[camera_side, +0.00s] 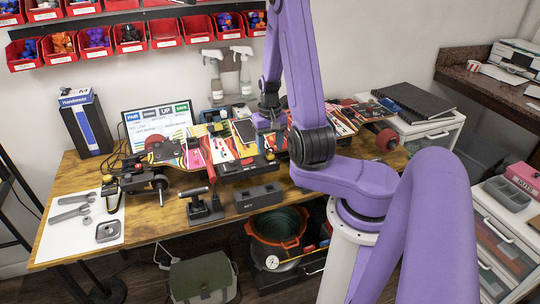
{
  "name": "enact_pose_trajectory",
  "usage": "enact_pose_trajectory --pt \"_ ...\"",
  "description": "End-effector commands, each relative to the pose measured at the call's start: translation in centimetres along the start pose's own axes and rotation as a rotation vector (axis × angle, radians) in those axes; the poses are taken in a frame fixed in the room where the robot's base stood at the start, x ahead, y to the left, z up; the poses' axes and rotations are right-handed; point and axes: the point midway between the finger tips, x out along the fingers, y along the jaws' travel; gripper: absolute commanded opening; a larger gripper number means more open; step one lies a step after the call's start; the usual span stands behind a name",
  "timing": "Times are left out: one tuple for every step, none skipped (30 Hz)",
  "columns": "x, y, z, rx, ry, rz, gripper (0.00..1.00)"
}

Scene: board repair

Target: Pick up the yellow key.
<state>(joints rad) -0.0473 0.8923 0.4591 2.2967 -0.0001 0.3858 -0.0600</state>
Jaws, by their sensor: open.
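My gripper (266,124) is small and dark in this view, pointing down over the middle of the wooden workbench (160,222). It is open, and I see nothing held in it. Below and around it lies a colourful skateboard deck (192,155) with several small items on it. A small yellow spot (270,156) shows just below my gripper, but it is too small to tell whether it is the yellow key. I cannot make out the key for certain. My arm hides part of the board and bench.
A laptop (158,122) and a blue-and-black box (87,124) stand at the back left. Wrenches (70,213) lie on a white sheet at the left. A dark block (258,197) sits at the front edge. Spray bottles (214,80) stand behind the board.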

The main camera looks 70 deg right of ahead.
Motion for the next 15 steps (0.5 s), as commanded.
enact_pose_trajectory --pt "0.7 0.0 0.1 0.001 -0.004 0.000 0.55" --pt "0.9 0.0 0.1 0.001 -0.003 0.000 0.55" --pt "1.2 0.1 0.1 0.001 -0.003 0.000 0.55" --pt "1.4 0.1 0.0 0.001 -0.002 0.000 0.55" --pt "1.6 0.1 0.0 0.001 -0.001 0.000 0.55" --pt "1.7 0.1 0.0 0.001 -0.001 0.000 0.55" --pt "1.8 0.1 0.0 0.001 -0.001 0.000 0.55" --pt "1.8 0.1 0.0 0.001 -0.001 0.000 0.55" --pt "1.9 0.1 0.0 0.001 0.000 0.000 0.55" --pt "1.9 0.1 0.0 0.001 0.000 0.000 0.55" --pt "1.9 0.1 0.0 0.001 0.000 0.000 0.55" --pt "1.9 0.1 0.0 0.001 0.000 0.000 0.55" --pt "1.8 0.1 0.0 0.001 0.000 0.000 0.55" --pt "1.8 0.1 0.0 0.001 0.000 0.000 0.55" --pt "1.8 0.1 0.0 0.001 0.000 0.000 0.46"
